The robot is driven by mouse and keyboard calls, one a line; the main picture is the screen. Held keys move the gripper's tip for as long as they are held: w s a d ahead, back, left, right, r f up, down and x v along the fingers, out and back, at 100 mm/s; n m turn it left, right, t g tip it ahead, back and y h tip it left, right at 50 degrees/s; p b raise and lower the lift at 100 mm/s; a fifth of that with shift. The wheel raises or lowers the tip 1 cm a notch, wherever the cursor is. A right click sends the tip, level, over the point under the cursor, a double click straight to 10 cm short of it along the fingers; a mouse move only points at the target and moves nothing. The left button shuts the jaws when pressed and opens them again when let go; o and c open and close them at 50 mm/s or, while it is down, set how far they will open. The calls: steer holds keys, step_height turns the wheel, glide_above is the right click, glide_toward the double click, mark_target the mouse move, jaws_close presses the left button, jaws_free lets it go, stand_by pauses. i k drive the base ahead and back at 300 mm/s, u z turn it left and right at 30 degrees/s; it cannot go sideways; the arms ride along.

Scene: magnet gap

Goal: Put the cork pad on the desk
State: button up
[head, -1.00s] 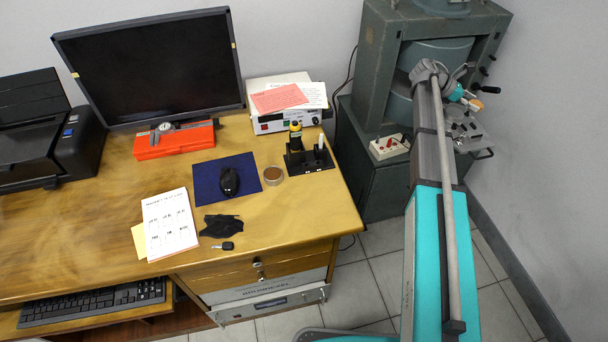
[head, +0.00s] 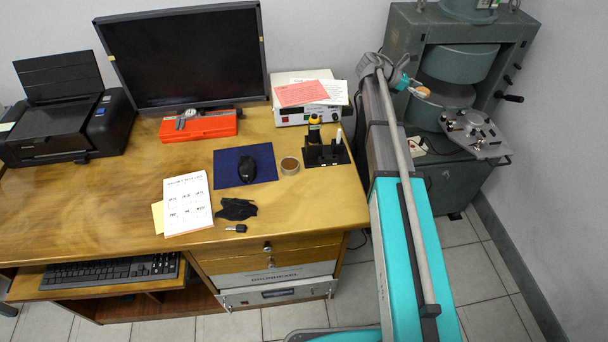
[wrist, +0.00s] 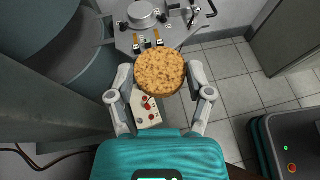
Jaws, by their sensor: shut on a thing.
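The cork pad (head: 423,92) is a round, speckled tan disc. My gripper (head: 415,88) is shut on it and holds it in the air in front of the green magnet, right of the desk. In the wrist view the pad (wrist: 160,82) sits between the two grey fingers of my gripper (wrist: 160,76), one at each side. The wooden desk (head: 310,205) fills the left and middle of the head view. The pad is clear of the desk.
The desk's front right is bare. The magnet (head: 460,75) stands at the right.

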mark_target(339, 199)
steer(key=u, duration=0.3)
steer(key=k, duration=1.05)
steer(key=z, duration=0.1)
